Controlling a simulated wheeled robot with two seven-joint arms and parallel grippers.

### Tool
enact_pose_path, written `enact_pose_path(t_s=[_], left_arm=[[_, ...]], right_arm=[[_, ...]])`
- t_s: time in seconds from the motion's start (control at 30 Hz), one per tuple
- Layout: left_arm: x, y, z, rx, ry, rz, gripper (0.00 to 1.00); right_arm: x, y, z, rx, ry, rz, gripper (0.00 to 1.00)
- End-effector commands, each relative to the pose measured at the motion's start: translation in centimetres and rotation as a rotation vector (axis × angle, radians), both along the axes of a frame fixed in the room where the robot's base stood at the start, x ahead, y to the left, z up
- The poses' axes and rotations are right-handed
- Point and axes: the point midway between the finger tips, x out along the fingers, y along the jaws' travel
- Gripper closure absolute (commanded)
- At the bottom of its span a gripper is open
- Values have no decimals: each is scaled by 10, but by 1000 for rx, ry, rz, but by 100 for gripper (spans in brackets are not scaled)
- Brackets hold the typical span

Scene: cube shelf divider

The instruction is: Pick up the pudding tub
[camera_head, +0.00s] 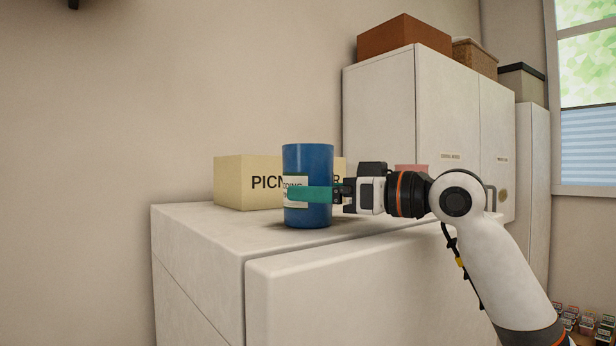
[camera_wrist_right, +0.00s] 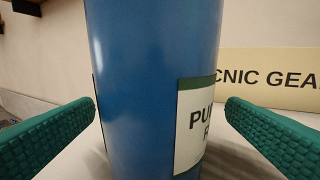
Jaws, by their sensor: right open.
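The pudding tub (camera_head: 307,160) is a tall blue cylinder with a white label edged in green. It stands upright on top of the white cabinet (camera_head: 200,219). In the right wrist view the tub (camera_wrist_right: 140,85) fills the middle, its label partly showing. My right gripper (camera_head: 310,194) reaches in from the right at about the tub's mid height. Its green fingers are open, one on each side of the tub (camera_wrist_right: 160,112), with a visible gap at the right finger. The far finger is hidden behind the tub in the head view. My left gripper is not in view.
A cream box lettered as picnic gear (camera_head: 232,180) stands behind the tub against the wall. A taller white cabinet (camera_head: 395,125) with a brown box (camera_head: 403,37) on top rises behind my right arm.

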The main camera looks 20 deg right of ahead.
Motion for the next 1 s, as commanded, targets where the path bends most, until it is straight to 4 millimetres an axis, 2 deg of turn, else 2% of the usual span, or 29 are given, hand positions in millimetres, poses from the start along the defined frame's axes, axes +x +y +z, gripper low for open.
enact_pose_path(t_s=[0.03,0.13,0.47,0.87,1.0], left_arm=[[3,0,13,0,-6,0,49],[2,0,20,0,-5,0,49],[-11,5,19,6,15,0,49],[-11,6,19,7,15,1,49],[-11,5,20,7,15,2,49]], right_arm=[[4,6,6,-1,2,3,5],[14,15,5,1,2,2,5],[20,20,1,0,0,1,5],[20,20,1,1,-1,1,69],[19,20,3,3,-4,1,69]])
